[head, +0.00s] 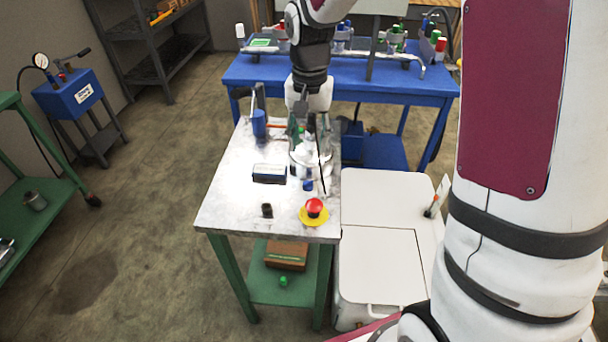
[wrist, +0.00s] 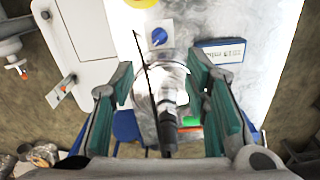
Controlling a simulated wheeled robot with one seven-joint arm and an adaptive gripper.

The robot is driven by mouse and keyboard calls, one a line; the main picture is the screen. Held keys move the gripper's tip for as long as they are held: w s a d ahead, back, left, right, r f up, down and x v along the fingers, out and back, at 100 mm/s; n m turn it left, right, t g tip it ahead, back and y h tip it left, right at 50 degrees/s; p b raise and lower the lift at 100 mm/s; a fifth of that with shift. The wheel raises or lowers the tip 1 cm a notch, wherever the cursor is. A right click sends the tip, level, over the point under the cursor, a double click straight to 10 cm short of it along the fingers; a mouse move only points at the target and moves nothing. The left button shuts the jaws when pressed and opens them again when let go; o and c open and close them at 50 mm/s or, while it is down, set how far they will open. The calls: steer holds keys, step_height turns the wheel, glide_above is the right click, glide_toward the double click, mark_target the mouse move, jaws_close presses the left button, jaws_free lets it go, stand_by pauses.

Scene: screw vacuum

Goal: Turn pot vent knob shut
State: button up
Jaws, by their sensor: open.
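The pot (head: 303,160) is a shiny, see-through round vessel on the pale worktop, directly below my gripper (head: 311,128). In the wrist view the pot (wrist: 172,76) lies between the two teal-padded fingers of my gripper (wrist: 160,70), which are spread apart with nothing held. A dark hose fitting (wrist: 166,122) and a green knob-like part (wrist: 190,121) show at the pot's near side in that view. I cannot tell for sure which part is the vent knob. A blue knob on a white plate (wrist: 159,36) lies beyond the pot. The fingers' height above the pot is unclear.
A red button on a yellow base (head: 314,210), a black cap (head: 267,210) and a labelled blue box (head: 270,173) share the worktop (head: 225,205). A blue pump (head: 259,125) stands at the back left. A white cabinet (head: 385,225) adjoins on the right.

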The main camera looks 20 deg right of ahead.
mark_target(308, 181)
step_height(308, 181, down, 13)
steer(key=shift+r+b, duration=0.1)
steer(key=shift+b, duration=0.4)
steer(key=shift+c, duration=0.6)
jaws_close()
